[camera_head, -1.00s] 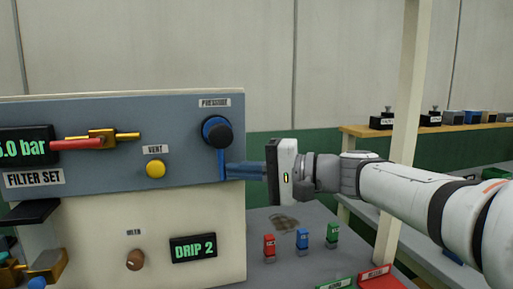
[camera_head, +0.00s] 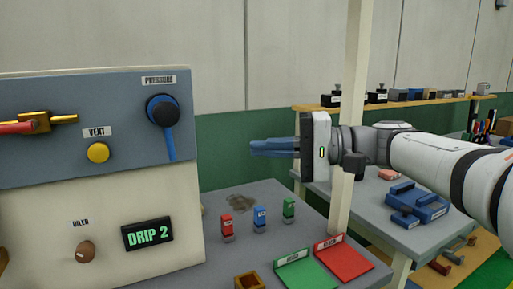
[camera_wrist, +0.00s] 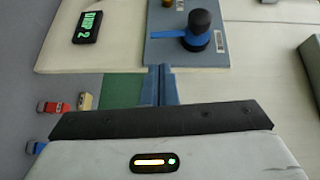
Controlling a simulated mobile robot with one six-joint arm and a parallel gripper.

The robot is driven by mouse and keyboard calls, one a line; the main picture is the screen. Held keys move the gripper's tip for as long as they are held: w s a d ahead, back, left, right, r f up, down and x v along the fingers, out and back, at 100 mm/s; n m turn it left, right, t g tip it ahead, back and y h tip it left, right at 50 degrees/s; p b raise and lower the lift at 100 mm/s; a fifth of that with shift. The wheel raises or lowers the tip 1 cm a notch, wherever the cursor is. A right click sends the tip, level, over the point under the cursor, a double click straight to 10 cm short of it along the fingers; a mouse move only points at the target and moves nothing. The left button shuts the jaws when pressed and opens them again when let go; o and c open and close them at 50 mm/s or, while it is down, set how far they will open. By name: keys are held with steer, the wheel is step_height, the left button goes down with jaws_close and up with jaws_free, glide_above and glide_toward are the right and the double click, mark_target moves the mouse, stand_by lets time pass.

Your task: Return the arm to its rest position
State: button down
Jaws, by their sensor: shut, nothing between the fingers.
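My gripper (camera_head: 252,147) is in the middle of the head view, to the right of the grey and cream panel (camera_head: 70,115). Its blue fingers point left and lie together with nothing between them. The pressure knob (camera_head: 163,111), black with a blue ring and a blue lever pointing down, is left of the fingertips with a gap between. In the wrist view the shut fingers (camera_wrist: 158,72) point towards the panel, and the knob (camera_wrist: 204,24) shows just beyond them to the right.
Red, blue and green clips (camera_head: 259,215) stand on the grey bench (camera_head: 215,257) below my gripper. Green and red trays (camera_head: 343,257) lie at its front. A pale post (camera_head: 350,120) rises close behind my wrist. A back shelf (camera_head: 400,102) holds small boxes.

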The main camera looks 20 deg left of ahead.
stand_by(0.3)
steer(key=s+d+f+m+t+h+p, duration=0.1)
steer(key=s+d+f+t+h+p, duration=0.1)
steer(key=d, duration=0.8)
steer(key=s+d+f+m+t+h+p, duration=0.1)
steer(key=s+d+f+t+h+p, duration=0.1)
steer(key=s+d+f+h+p, duration=0.2)
steer(key=s+d+f+m+t+h+p, duration=0.1)
steer(key=d+f+h+p, duration=0.6)
steer(key=d, duration=1)
step_height(320, 180, down, 6)
steer(key=s+t+h, duration=0.1)
steer(key=s+h, duration=0.1)
steer(key=h, duration=0.1)
steer(key=shift+s+d+r+t+h+p, duration=0.15)
steer(key=shift+s+d+t+h+p, duration=0.15)
steer(key=shift+t, duration=0.1)
steer(key=shift+a, duration=0.1)
